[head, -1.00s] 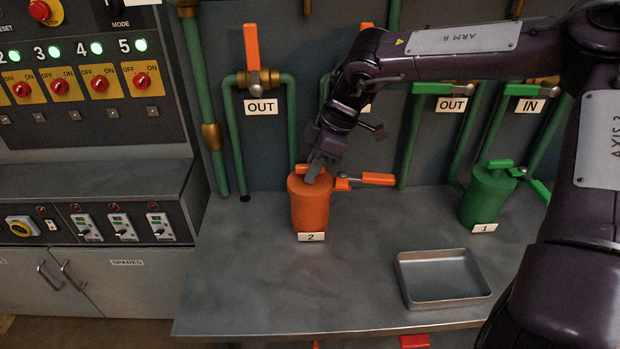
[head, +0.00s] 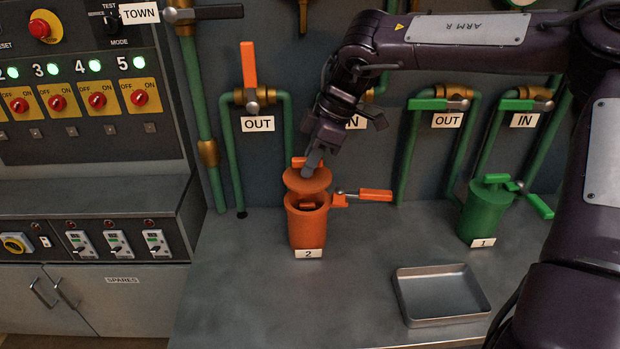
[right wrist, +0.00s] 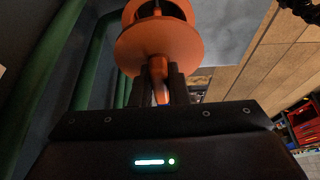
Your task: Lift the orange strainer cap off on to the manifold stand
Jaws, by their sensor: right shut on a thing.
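The orange strainer cap (head: 308,182) is a round disc held just above the orange strainer body (head: 308,229), which carries a label "2". The body's mouth is open and something orange shows inside it. My right gripper (head: 312,163) is shut on the cap's handle from above. In the right wrist view the fingers (right wrist: 160,82) grip the handle, with the cap's disc (right wrist: 185,42) beyond them. The manifold stand (head: 250,290) is the grey metal top under the strainers. My left gripper is not in view.
A shallow metal tray (head: 440,318) lies on the stand at front right. A green strainer (head: 486,212) labelled "1" stands behind it. An orange lever (head: 376,195) sticks out right of the orange body. Green pipes (head: 195,110) line the wall. The stand's front middle is bare.

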